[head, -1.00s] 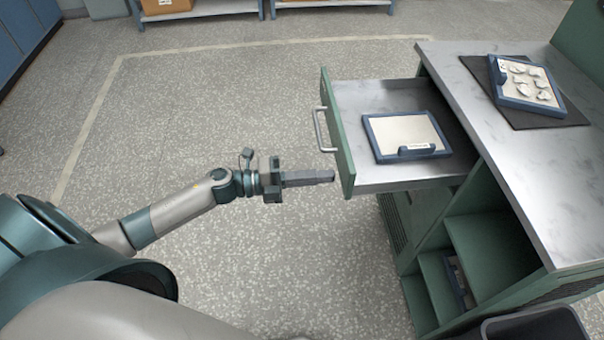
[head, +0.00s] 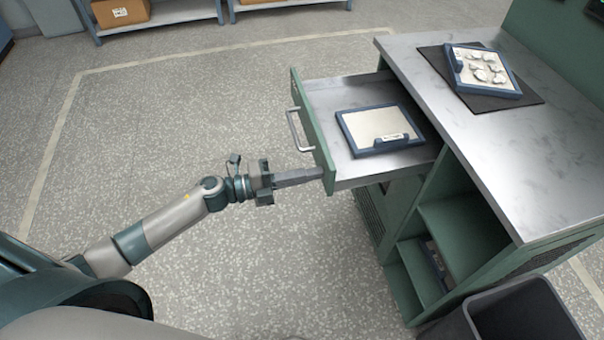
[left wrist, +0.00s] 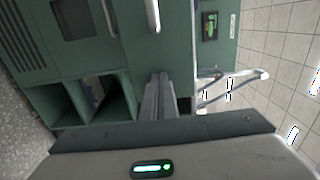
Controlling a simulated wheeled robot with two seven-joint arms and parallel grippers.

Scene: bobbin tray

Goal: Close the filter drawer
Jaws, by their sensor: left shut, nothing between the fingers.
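The filter drawer (head: 312,125) is pulled out from the left side of the green cabinet, with its green front and metal bar handle (head: 300,131) facing left. A blue-rimmed tray (head: 345,124) with a pale flat surface and a small label lies inside the drawer. My left gripper (head: 320,173) is shut and empty. Its fingertips are at the near, lower part of the drawer front, below the handle, and appear to touch it. In the left wrist view, the closed fingers (left wrist: 160,97) point at green panels; the exact contact is hard to see. My right gripper is not in view.
The cabinet's metal top (head: 540,130) carries a dark mat (head: 520,103) with a blue tray (head: 459,70) of pale pieces. Open shelves (head: 455,225) are below. A dark bin (head: 520,312) stands at the near right. The floor left of the drawer is clear.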

